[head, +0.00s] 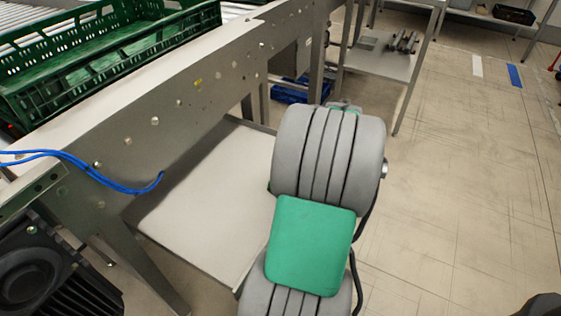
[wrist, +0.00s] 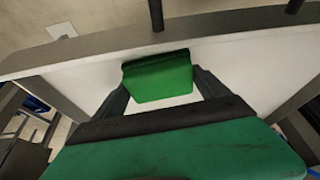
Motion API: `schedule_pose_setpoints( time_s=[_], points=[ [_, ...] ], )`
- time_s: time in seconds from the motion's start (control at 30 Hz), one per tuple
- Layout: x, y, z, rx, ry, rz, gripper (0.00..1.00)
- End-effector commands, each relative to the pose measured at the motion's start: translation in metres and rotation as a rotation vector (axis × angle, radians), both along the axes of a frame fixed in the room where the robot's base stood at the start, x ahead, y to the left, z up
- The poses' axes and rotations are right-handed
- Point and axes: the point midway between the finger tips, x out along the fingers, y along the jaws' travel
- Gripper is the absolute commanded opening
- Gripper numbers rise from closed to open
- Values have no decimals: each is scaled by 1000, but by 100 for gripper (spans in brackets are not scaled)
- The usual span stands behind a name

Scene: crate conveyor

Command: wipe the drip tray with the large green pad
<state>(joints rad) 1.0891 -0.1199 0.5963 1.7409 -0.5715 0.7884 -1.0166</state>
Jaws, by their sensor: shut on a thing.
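The green pad (wrist: 158,78) is a thick block held between the two dark fingers of my gripper (wrist: 162,88) in the wrist view. The drip tray (wrist: 230,65) shows as a pale flat surface under and around the pad, with a grey rim along its far side. The pad is over the tray close to that rim; I cannot tell whether it touches the surface. In the head view the drip tray (head: 205,195) lies low beneath the conveyor frame. My arm covers its right side and hides my gripper and the pad there.
A green crate (head: 110,50) stands on the conveyor, whose metal side frame (head: 175,105) runs above the tray. Blue hoses (head: 105,180) hang at the left. A blue crate (head: 290,91) and a metal table (head: 385,60) stand behind. The floor (head: 460,190) on the right is clear.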

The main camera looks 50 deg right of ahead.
Motion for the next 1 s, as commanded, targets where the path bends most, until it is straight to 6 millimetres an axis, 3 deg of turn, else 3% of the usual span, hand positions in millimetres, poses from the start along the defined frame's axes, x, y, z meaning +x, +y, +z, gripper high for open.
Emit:
schedule_pose_setpoints(
  time_s=[0.33,0.47,1.0],
  points=[
    [-2,24,-1,3,2,2,48],
    [-1,24,25,-1,1,5,48],
    [3,30,72,0,1,20,48]
  ],
)
